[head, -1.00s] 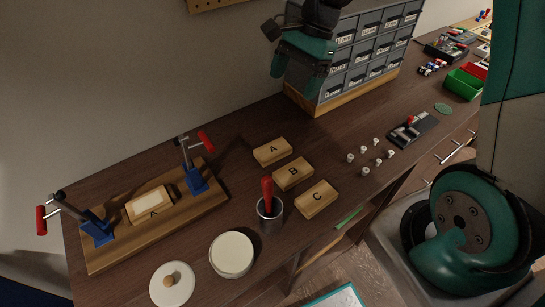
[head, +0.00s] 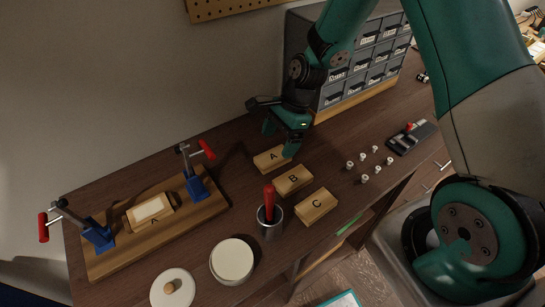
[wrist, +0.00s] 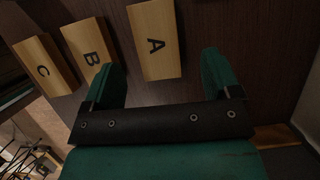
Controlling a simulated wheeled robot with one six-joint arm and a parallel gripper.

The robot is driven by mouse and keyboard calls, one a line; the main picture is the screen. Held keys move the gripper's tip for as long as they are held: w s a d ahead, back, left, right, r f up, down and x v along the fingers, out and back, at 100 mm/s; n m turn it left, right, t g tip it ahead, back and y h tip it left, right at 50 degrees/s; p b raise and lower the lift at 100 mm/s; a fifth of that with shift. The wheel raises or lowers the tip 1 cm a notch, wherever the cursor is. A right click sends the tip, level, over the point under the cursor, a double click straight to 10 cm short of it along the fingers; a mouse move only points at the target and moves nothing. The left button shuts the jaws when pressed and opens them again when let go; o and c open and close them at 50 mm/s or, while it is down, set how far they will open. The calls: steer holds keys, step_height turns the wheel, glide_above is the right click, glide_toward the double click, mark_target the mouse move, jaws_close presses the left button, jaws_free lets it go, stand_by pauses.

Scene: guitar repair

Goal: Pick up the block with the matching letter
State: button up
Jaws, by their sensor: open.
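Three wooden blocks lie in a row on the dark bench: block A (head: 268,160), block B (head: 293,180) and block C (head: 316,206). On the left, a wooden board (head: 110,258) holds a piece marked A (head: 151,210) with a pale rectangle on top. My gripper (head: 281,142) is open and empty, over the far right end of block A. In the wrist view, block A (wrist: 153,42) shows between and just beyond the two open fingers (wrist: 162,82). Block B (wrist: 88,44) and block C (wrist: 44,66) lie to its left.
Two blue clamps with red handles (head: 196,186) stand on the board. A metal cup (head: 270,224) with a red-handled tool stands near block B. A round pot (head: 232,261) and its lid (head: 172,289) are in front. Small knobs (head: 365,179) lie right; a drawer cabinet (head: 360,62) stands behind.

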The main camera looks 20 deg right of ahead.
mark_target(273, 156)
steer(key=shift+s+p+x, duration=0.1)
steer(key=shift+p+x, duration=0.15)
steer(key=shift+x, duration=0.9)
steer(key=shift+s+p+x, duration=0.15)
steer(key=shift+p+x, duration=0.1)
steer(key=shift+x, duration=0.9)
steer(key=shift+c, duration=0.5)
steer(key=c, duration=0.9)
